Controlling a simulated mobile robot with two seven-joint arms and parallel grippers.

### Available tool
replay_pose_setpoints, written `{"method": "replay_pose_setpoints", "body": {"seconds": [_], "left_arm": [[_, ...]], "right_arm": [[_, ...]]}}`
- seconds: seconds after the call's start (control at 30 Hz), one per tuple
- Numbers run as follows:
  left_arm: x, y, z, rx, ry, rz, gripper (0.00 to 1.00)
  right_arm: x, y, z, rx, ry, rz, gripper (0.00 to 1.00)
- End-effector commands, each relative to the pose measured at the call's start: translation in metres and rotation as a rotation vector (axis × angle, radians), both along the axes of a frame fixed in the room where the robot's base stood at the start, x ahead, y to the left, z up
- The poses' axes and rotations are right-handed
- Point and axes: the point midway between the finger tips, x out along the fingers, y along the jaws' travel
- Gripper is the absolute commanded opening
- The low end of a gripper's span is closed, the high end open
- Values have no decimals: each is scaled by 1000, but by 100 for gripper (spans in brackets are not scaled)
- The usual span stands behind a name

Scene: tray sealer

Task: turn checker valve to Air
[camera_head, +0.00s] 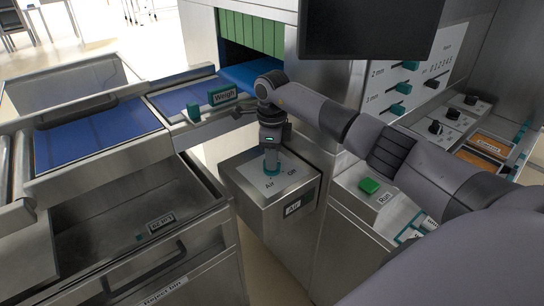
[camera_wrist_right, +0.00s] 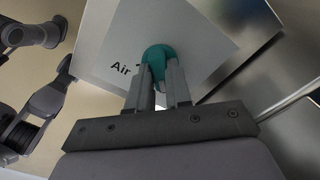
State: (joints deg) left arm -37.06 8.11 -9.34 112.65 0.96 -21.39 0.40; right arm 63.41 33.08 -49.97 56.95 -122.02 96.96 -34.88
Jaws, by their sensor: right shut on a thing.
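The checker valve is a teal knob (camera_head: 271,160) on the top plate of a steel box (camera_head: 254,203). My right gripper (camera_head: 271,152) reaches down over the knob from above. In the right wrist view the gripper (camera_wrist_right: 161,84) has its fingers shut around the teal knob (camera_wrist_right: 156,56), with "Air" printed just left of it. The fingers hide part of the knob, so its pointing direction is unclear. My left gripper is not in view.
A blue conveyor (camera_head: 100,138) with a "Weigh" sign (camera_head: 223,96) runs at the left, above a steel reject bin (camera_head: 125,215). A green Run button (camera_head: 369,186) sits right of the valve box, under my right arm. A dark screen (camera_head: 370,28) hangs above.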

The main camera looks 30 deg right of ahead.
Motion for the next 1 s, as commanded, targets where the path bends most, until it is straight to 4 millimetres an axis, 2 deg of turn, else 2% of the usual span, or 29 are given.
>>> {"method": "replay_pose_setpoints", "body": {"seconds": [0.37,1.0], "left_arm": [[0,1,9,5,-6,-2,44],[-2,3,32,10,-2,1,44]], "right_arm": [[0,0,2,1,1,-191,0],[0,-1,3,-2,0,-792,0]]}}
